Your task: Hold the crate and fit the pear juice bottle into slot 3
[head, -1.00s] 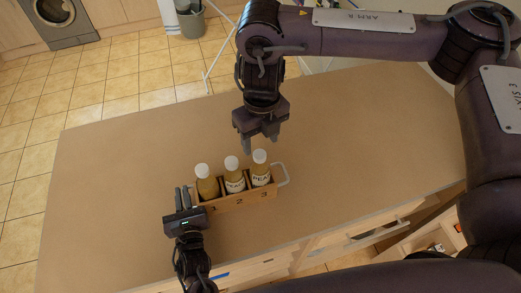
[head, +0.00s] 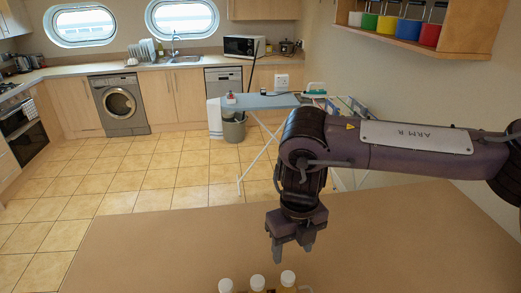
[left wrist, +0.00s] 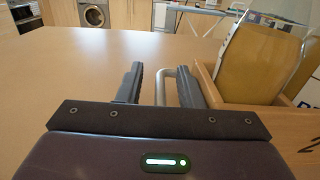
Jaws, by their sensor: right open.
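In the head view three white bottle caps show at the bottom edge: the left bottle (head: 226,286), the middle bottle (head: 258,283) and the pear juice bottle (head: 288,279) at the right. Its label, read earlier, is out of frame now. My right gripper (head: 291,254) is open and empty, above and behind the caps. In the left wrist view the wooden crate (left wrist: 232,113) is at the right, with amber bottles (left wrist: 256,66) in it. My left gripper (left wrist: 160,85) has its fingers apart on either side of the crate's pale handle (left wrist: 163,90), with a visible gap.
The tan table (head: 170,245) is clear to the left of the bottles. Beyond it stand an ironing board (head: 262,101) and a grey bin (head: 234,130). A washing machine (head: 119,104) and kitchen counter are at the back.

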